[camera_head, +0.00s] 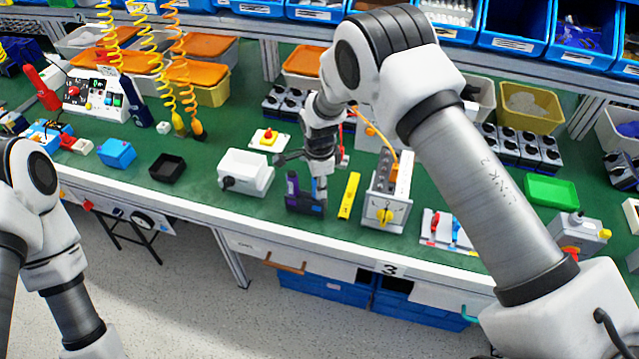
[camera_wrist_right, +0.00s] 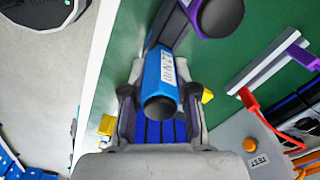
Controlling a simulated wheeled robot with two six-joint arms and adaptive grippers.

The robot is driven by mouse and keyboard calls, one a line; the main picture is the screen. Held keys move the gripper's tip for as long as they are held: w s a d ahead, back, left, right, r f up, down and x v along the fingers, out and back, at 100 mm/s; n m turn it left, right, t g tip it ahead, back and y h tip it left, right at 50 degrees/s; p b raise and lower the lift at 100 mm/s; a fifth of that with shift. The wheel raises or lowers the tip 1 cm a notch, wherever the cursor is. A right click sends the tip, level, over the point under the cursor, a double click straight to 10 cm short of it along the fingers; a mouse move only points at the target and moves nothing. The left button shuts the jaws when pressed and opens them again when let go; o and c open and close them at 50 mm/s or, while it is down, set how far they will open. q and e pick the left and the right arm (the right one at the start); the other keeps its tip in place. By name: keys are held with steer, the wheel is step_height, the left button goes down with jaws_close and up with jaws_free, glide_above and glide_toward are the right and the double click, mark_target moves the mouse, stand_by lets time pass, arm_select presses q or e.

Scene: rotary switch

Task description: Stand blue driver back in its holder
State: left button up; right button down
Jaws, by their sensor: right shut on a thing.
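My right gripper (camera_head: 320,172) reaches down over the front of the green bench. In the right wrist view the gripper (camera_wrist_right: 160,100) is shut on the blue driver (camera_wrist_right: 165,70), which has a pale label and a black round end facing the camera. In the head view the driver is largely hidden by the gripper. The dark holder (camera_head: 305,207) stands right below, near the bench's front edge; a purple driver (camera_head: 292,185) stands at its left. The purple driver (camera_wrist_right: 218,16) also shows in the wrist view, beside the blue one. I cannot tell whether the blue driver touches the holder.
A yellow bar (camera_head: 349,195) lies just right of the holder, then a grey switch box (camera_head: 388,195) with a yellow knob. A white box (camera_head: 245,172) and a black tray (camera_head: 167,168) are to the left. Bare green bench separates these.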

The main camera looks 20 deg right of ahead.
steer(key=shift+f+b, duration=0.35)
steer(key=shift+f, duration=0.25)
steer(key=c, duration=0.8)
jaws_free()
step_height(320, 180, up, 12)
steer(key=shift+r, duration=0.1)
